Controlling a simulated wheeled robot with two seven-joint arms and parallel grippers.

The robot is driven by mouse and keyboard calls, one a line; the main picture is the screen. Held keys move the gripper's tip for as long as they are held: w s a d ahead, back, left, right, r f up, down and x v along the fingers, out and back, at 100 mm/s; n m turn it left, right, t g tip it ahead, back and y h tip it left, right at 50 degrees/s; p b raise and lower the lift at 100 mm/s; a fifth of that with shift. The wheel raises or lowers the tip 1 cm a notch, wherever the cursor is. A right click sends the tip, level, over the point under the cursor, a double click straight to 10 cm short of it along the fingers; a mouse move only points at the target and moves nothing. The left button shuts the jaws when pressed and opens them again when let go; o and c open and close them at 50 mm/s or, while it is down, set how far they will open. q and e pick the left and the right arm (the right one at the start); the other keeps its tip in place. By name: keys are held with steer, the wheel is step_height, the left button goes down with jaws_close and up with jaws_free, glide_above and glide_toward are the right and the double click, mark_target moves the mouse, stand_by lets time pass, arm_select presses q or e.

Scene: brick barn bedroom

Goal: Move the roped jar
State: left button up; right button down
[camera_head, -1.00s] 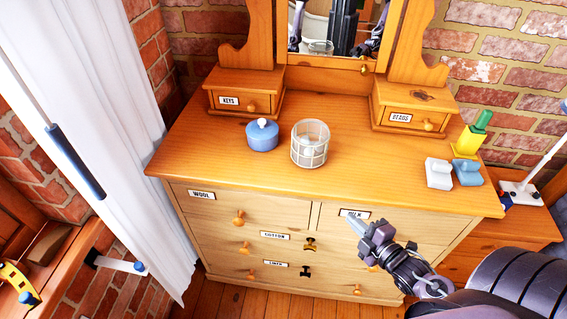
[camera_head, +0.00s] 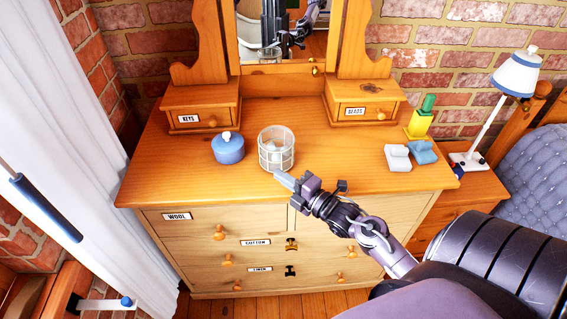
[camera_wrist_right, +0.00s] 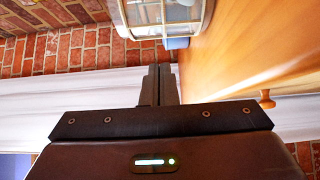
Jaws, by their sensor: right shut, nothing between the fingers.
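The roped jar (camera_head: 277,150) is a clear glass jar wrapped in a pale rope net. It stands upright on the dresser top, right of a blue lidded pot. It also shows at the top of the right wrist view (camera_wrist_right: 165,14). My right gripper (camera_head: 284,179) is shut and empty. Its tip is just in front of the jar's lower right side in the head view; whether it touches cannot be told. The closed fingers also show in the right wrist view (camera_wrist_right: 158,84), with the jar beyond them. My left gripper is not seen directly.
The blue pot (camera_head: 228,148) stands close to the jar's left. Two small drawer boxes (camera_head: 203,103) flank the mirror (camera_head: 283,78) behind. Grey-white and blue pieces (camera_head: 398,158) and a yellow-green block (camera_head: 419,122) are at the right. The dresser top (camera_head: 345,165) between is clear.

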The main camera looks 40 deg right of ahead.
mark_target(272, 160)
steer(key=shift+w+d+p, duration=0.25)
steer(key=shift+w+d, duration=0.35)
steer(key=shift+w, duration=0.15)
steer(key=shift+w+d+p, duration=0.2)
steer(key=shift+w+d, duration=0.35)
steer(key=shift+w, duration=0.2)
